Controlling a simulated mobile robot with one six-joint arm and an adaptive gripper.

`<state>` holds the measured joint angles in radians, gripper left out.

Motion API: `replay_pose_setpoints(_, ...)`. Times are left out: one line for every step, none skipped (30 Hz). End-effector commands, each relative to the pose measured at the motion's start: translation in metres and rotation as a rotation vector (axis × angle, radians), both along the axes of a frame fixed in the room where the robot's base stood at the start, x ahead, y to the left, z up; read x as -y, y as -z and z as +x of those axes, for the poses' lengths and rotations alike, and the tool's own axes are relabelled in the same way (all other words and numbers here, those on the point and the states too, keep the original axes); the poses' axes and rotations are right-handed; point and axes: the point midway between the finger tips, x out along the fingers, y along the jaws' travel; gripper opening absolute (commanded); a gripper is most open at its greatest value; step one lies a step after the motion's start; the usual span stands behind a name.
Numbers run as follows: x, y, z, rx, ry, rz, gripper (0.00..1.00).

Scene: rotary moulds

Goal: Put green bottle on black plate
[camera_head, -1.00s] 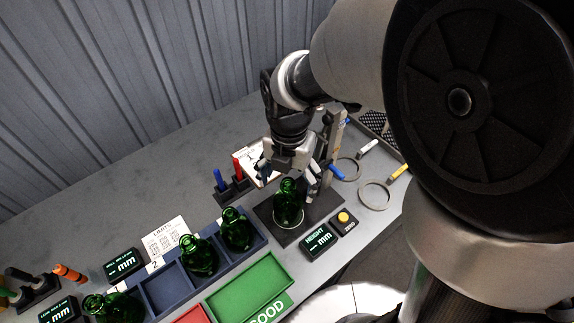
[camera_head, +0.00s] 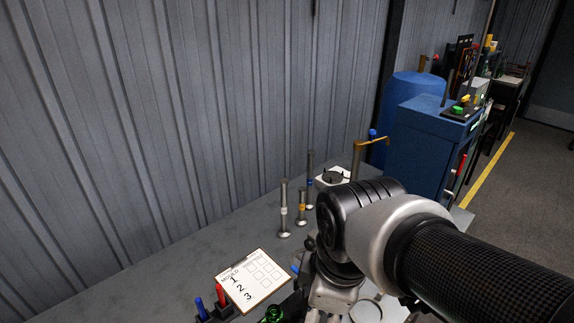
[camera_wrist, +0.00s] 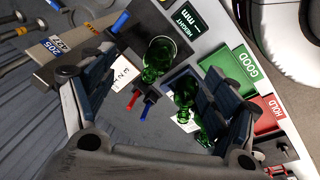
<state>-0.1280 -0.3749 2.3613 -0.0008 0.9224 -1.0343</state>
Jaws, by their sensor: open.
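A green bottle (camera_wrist: 160,56) stands on the black plate (camera_wrist: 142,28) beside the height display in the wrist view. Only its top (camera_head: 273,314) shows at the bottom edge of the head view. My gripper (camera_wrist: 161,72) is open, its two dark-padded fingers wide apart on either side of the picture. The bottle shows between them, beyond the fingertips and apart from both fingers. In the head view my gripper (camera_head: 327,300) is partly cut off at the bottom, right of the bottle.
More green bottles (camera_wrist: 184,92) stand in the dark blue rack. A green GOOD tray (camera_wrist: 228,68) and a red HOLD tray (camera_wrist: 266,110) lie beside it. A blue cabinet (camera_head: 425,150) is at the right.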

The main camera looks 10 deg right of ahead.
Motion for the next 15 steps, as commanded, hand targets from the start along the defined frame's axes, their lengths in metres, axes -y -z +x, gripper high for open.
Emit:
replay_pose_setpoints(0.006,-0.005,-0.008,0.023,0.126,0.030,0.80)
replay_pose_setpoints(0.009,-0.007,-0.013,0.034,0.206,0.051,0.80)
replay_pose_setpoints(0.013,-0.009,-0.019,0.047,0.314,0.079,0.80)
replay_pose_setpoints(0.016,-0.011,-0.024,0.059,0.395,0.100,0.80)
replay_pose_setpoints(0.018,-0.012,-0.028,0.069,0.473,0.123,0.80)
replay_pose_setpoints(0.022,-0.014,-0.034,0.081,0.573,0.153,0.80)
replay_pose_setpoints(0.024,-0.015,-0.038,0.091,0.645,0.176,0.80)
replay_pose_setpoints(0.026,-0.015,-0.042,0.099,0.712,0.198,0.80)
replay_pose_setpoints(0.028,-0.016,-0.047,0.109,0.795,0.226,0.80)
replay_pose_setpoints(0.030,-0.016,-0.050,0.116,0.851,0.244,0.80)
replay_pose_setpoints(0.031,-0.016,-0.053,0.122,0.901,0.262,0.80)
replay_pose_setpoints(0.033,-0.016,-0.056,0.128,0.959,0.283,0.80)
replay_pose_setpoints(0.033,-0.016,-0.058,0.132,0.996,0.296,0.80)
replay_pose_setpoints(0.034,-0.016,-0.060,0.135,1.028,0.308,0.80)
replay_pose_setpoints(0.035,-0.016,-0.062,0.138,1.062,0.320,0.80)
